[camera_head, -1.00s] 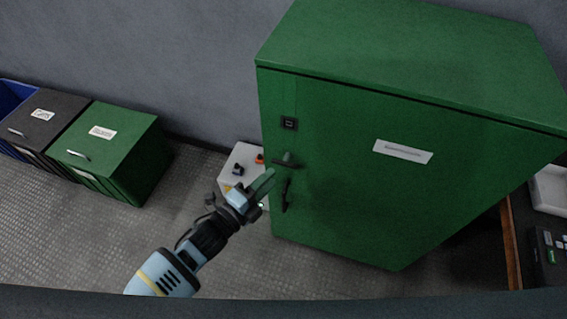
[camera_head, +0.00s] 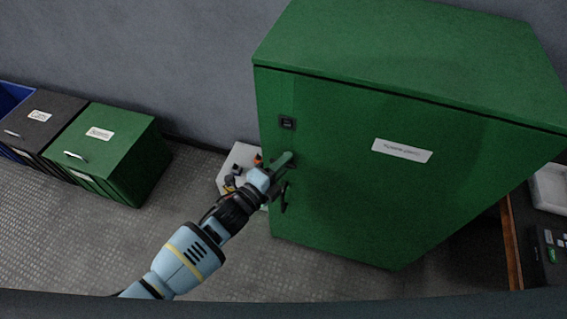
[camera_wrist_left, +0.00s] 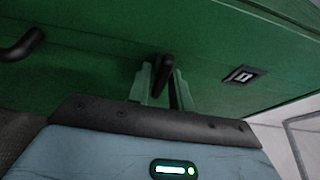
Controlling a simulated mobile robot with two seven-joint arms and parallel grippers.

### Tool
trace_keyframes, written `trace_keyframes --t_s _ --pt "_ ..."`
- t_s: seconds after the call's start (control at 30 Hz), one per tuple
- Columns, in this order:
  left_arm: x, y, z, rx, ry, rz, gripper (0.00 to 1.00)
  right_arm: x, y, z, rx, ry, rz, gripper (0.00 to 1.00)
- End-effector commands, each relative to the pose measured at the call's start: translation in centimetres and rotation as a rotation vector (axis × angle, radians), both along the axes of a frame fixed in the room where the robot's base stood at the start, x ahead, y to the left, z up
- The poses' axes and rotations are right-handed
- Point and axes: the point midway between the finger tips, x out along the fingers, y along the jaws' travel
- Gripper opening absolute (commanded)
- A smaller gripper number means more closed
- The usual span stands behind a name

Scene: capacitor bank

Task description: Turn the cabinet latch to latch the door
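The green cabinet (camera_head: 340,190) stands with its door flush in its frame, as far as I can see. The black latch (camera_wrist_left: 163,70) is on the door, and in the head view my gripper hides most of it. My left gripper (camera_head: 282,165) is at the latch. In the left wrist view its two green fingers (camera_wrist_left: 163,88) stand apart, one on each side of the latch. A gap shows beside the latch, and I cannot make out firm contact. My right gripper is not in view.
A black door handle (camera_head: 284,197) sits below the latch, and a small dark square fitting (camera_head: 288,123) above it. A pale box with knobs (camera_head: 236,165) stands behind my gripper. Drawer units (camera_head: 115,150) stand at the left. The floor between is clear.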

Motion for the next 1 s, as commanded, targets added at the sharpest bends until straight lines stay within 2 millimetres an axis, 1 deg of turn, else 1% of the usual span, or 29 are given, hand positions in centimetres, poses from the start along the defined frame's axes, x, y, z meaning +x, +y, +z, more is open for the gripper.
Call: trace_keyframes --t_s 0.03,0.13,0.17,0.37,0.57,0.77,1.0 --pt "0.0 0.0 0.0 0.000 0.000 0.000 0.15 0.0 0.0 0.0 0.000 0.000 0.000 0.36" --pt "0.0 0.0 0.0 0.000 0.000 0.000 0.01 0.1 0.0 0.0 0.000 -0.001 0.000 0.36" --pt "0.0 0.0 0.0 0.000 0.000 0.000 0.00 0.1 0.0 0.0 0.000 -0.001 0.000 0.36" --pt "0.0 0.0 -0.1 -0.006 0.002 0.000 0.00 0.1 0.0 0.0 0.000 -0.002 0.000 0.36" --pt "0.0 0.0 -0.2 -0.058 0.020 0.001 0.00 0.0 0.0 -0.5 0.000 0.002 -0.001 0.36" --pt "-0.1 0.0 -0.4 -0.178 0.060 0.001 0.00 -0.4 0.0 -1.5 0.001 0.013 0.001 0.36" --pt "-0.1 0.1 -0.4 -0.387 0.128 0.002 0.00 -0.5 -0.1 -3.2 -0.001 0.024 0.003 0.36"
